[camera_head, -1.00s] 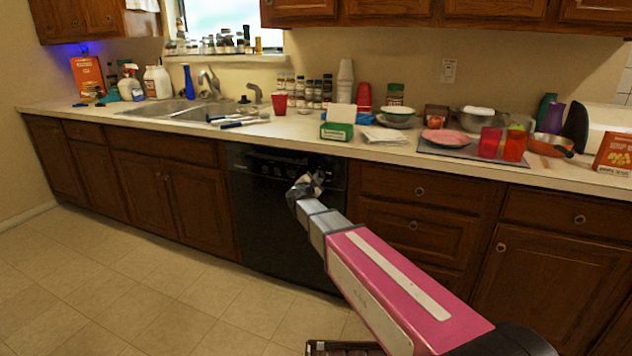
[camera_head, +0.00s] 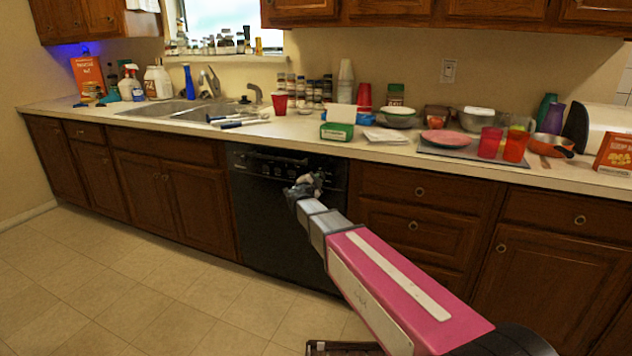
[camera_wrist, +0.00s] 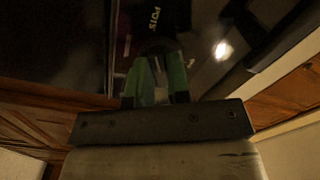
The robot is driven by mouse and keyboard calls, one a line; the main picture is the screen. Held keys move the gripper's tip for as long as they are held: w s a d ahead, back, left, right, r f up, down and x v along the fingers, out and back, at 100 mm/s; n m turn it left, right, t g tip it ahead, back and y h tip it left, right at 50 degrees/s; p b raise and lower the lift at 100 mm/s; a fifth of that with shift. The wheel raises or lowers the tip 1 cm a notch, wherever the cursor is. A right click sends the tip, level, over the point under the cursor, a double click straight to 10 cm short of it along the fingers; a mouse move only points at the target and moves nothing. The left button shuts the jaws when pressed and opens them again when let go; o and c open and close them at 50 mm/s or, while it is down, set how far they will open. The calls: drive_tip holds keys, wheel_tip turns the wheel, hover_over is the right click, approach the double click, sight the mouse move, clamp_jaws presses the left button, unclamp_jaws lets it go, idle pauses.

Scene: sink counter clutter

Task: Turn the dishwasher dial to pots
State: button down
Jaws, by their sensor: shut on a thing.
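The black dishwasher (camera_head: 262,225) is built in under the counter, with its control panel along the top. In the head view my gripper (camera_head: 314,180) is at the upper right of its front and hides the dial. In the wrist view the green fingertips of my gripper (camera_wrist: 158,80) are close together against the dark dial (camera_wrist: 156,46), shut on it. A white label reading POTS (camera_wrist: 153,16) shows just beyond the dial. The dial's pointer mark cannot be made out in the dim picture.
The counter (camera_head: 385,152) runs above the dishwasher, with a green box (camera_head: 337,131), red cups and bowls on it. Wooden drawers (camera_head: 412,205) stand to the right and cabinets to the left. The tiled floor in front is clear at left.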

drive_tip(key=c, duration=1.1)
unclamp_jaws()
drive_tip(key=v, duration=1)
drive_tip(key=shift+s+a, duration=0.15)
drive_tip(key=shift+s, duration=0.25)
